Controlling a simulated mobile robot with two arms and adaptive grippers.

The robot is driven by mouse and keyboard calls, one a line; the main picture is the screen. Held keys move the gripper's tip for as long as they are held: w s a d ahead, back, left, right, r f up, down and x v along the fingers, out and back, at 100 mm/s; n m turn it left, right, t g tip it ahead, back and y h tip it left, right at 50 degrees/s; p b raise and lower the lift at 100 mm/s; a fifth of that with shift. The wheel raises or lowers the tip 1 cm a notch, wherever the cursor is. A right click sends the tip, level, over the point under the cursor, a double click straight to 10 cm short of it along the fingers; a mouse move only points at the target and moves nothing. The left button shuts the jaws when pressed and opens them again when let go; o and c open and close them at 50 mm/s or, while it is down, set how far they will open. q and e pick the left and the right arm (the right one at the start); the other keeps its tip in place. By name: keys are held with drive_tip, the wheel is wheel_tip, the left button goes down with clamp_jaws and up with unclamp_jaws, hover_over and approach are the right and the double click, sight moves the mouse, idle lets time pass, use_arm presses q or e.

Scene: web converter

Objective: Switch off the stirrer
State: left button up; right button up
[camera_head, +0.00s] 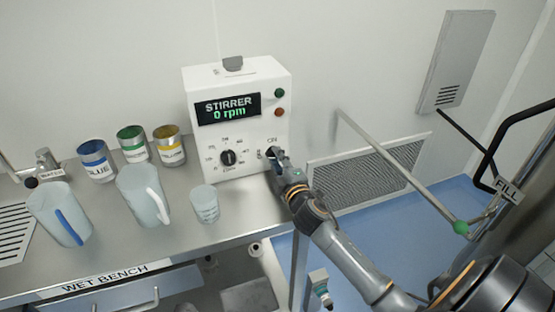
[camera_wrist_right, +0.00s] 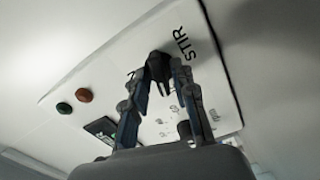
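The white stirrer box (camera_head: 192,95) stands at the back of the bench. Its display (camera_head: 227,109) reads 0 rpm. A black dial (camera_head: 228,157) sits below the display. My right gripper (camera_head: 275,157) is at the lower right of the box front, over the switch area beside a small label. In the right wrist view a dark switch-like part (camera_wrist_right: 160,68) lies between the fingertips (camera_wrist_right: 162,80), near the printed word STIR. Whether the fingers touch or grip it cannot be told. My left gripper is out of view.
A green button (camera_head: 279,93) and a red button (camera_head: 279,112) are on the box's upper right. Blue, green and yellow cans (camera_head: 97,165), (camera_head: 133,149), (camera_head: 169,150), two jugs (camera_head: 60,215), (camera_head: 138,195) and a small beaker (camera_head: 204,204) stand left. A metal rail (camera_head: 390,160) is on the right.

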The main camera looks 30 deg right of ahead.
clamp_jaws()
drive_tip(key=shift+r+n+p, duration=0.1)
drive_tip(key=shift+n+p, duration=0.3)
drive_tip(key=shift+n, duration=1.1)
drive_tip(key=shift+o, duration=1.9)
unclamp_jaws()
